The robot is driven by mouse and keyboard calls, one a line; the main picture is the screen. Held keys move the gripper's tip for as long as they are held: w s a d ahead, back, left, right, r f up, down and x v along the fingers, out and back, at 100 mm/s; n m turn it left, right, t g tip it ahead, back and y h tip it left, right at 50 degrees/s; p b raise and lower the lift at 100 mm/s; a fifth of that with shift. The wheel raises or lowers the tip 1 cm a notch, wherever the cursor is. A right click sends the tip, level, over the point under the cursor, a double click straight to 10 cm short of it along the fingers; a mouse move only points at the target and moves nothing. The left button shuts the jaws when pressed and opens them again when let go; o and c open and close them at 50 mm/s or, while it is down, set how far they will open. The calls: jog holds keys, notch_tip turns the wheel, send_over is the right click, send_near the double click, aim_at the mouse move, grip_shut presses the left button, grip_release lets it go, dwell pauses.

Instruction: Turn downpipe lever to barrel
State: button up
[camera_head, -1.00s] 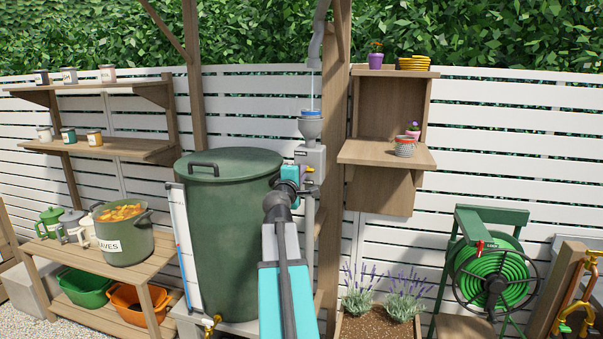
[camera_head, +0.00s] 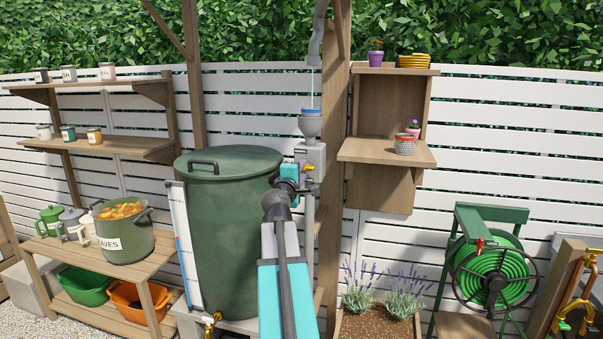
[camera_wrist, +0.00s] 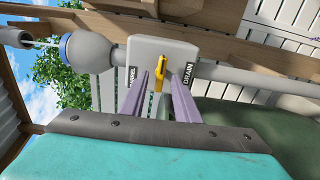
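The grey downpipe valve box (camera_head: 310,156) sits below the funnel on the downpipe, right of the barrel. Its small yellow lever (camera_head: 309,167) also shows in the wrist view (camera_wrist: 158,74). There a BARREL label (camera_wrist: 124,79) is at left and a DRAIN label (camera_wrist: 187,79) at right; the lever stands between them, pointing to neither side. My gripper (camera_wrist: 158,92) is open, its two pale fingers on either side of the lever. Contact with the lever cannot be told. The green lidded barrel (camera_head: 228,225) stands left of my arm.
Water runs from the upper pipe into the funnel (camera_head: 311,125). A wooden post (camera_head: 334,150) and a small shelf (camera_head: 375,150) stand right of the valve. A pot of leaves (camera_head: 124,238) is on the left bench. A hose reel (camera_head: 493,278) stands far right.

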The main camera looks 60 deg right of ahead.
jog(key=b+v, duration=0.5)
jog(key=v, duration=0.6)
jog(key=shift+a+f+b, duration=0.1)
jog(key=shift+a+b, duration=0.15)
jog(key=shift+b, duration=0.15)
jog(key=shift+b+v, duration=0.9)
jog(key=shift+b, duration=0.7)
